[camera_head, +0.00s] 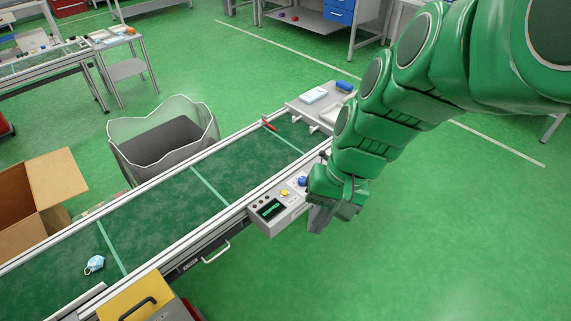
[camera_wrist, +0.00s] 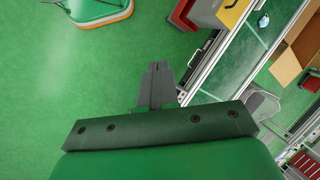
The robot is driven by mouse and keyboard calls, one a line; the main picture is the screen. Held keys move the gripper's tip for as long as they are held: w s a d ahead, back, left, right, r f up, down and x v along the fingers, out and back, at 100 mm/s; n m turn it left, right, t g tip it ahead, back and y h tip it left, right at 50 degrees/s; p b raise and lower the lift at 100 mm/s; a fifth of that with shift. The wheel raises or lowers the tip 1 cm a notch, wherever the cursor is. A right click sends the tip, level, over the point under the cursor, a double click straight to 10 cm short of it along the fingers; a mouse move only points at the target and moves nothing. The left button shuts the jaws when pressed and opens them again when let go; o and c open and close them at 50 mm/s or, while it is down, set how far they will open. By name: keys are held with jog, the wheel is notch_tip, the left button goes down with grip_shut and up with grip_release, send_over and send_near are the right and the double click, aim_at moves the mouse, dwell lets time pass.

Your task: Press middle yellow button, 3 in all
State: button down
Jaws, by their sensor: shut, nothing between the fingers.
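The control box (camera_head: 266,224) is a grey panel fixed to the near side of the conveyor. The yellow button (camera_head: 284,192) sits on its top between a small dark display (camera_head: 271,208) and a blue button (camera_head: 302,181). My gripper (camera_head: 317,222) is shut and empty. In the head view it appears just right of the box, with its fingers pointing down, apart from the yellow button. My arm hides the right end of the box. In the wrist view the closed fingers (camera_wrist: 158,68) show over the green floor, and the buttons are not visible.
The green conveyor belt (camera_head: 150,222) carries a light blue mask (camera_head: 95,264). A grey bin (camera_head: 165,145) and a cardboard box (camera_head: 35,205) stand beyond it. A side shelf (camera_head: 300,107) holds small boxes behind my arm. Open floor (camera_head: 430,240) lies to the right.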

jog(key=w+a+f+m+t+y, duration=0.1)
jog(key=w+a+y, duration=0.1)
jog(key=w+a, duration=0.4)
jog(key=w+a+f+m+y, duration=0.15)
jog(key=w+a, duration=0.25)
jog(key=w, duration=0.5)
jog(key=m+t, duration=0.6)
jog(key=m, duration=0.7)
send_over(286, 194)
notch_tip(286, 194, down, 29)
jog(key=shift+w+f+y, duration=0.1)
jog(key=shift+f+y, duration=0.05)
jog(key=shift+y, duration=0.1)
jog(key=shift+f, duration=4.4)
